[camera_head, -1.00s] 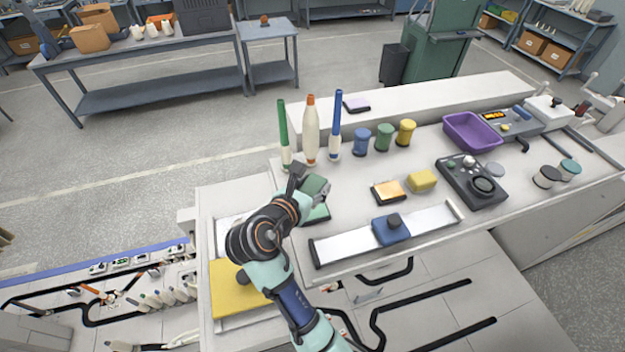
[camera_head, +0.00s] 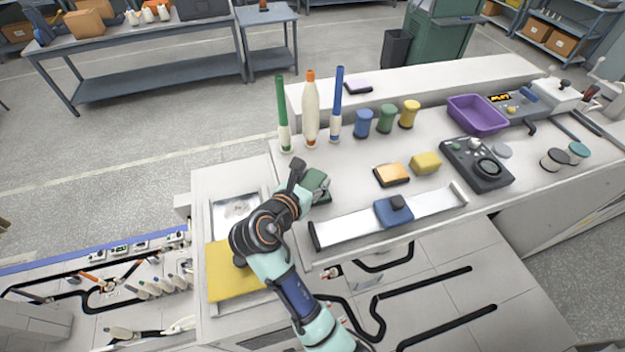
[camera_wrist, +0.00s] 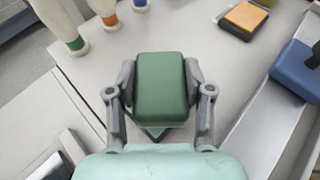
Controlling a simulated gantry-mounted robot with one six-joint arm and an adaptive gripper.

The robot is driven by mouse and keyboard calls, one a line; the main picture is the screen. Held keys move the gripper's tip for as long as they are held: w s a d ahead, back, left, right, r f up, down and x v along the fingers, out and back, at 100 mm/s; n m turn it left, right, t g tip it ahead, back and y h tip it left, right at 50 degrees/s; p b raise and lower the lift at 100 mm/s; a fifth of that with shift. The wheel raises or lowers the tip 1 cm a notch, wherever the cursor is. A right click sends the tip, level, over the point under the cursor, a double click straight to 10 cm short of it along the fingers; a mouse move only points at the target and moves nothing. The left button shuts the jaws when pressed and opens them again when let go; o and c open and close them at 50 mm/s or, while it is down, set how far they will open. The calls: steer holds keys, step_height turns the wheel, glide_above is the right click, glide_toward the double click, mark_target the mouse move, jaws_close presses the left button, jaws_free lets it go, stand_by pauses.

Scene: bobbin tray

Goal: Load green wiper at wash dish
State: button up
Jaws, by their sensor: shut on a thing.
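My gripper (camera_wrist: 160,90) is shut on a green block (camera_wrist: 160,85), which I take for the green wiper. It also shows in the head view (camera_head: 316,182), partly hidden by the gripper. A dark green corner (camera_wrist: 155,133) shows below the held block in the wrist view. I cannot tell whether the two touch. A shallow silver dish (camera_head: 236,207) lies to the left of the gripper in the head view, its near part beside or under a yellow panel (camera_head: 230,280). I cannot tell for certain that this is the wash dish.
Green, orange-tipped and blue upright spindles (camera_head: 310,110) stand behind the gripper. An orange pad (camera_head: 391,174), a yellow block (camera_head: 425,161) and a metal track with a blue slider (camera_head: 392,213) lie to the right. A purple bin (camera_head: 478,113) stands farther right.

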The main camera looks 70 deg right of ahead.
mark_target(313, 180)
steer(key=shift+f, duration=0.55)
stand_by(0.9)
step_height(313, 180, up, 3)
steer(key=p, duration=0.3)
steer(key=shift+p, duration=0.35)
steer(key=shift+r, duration=2.05)
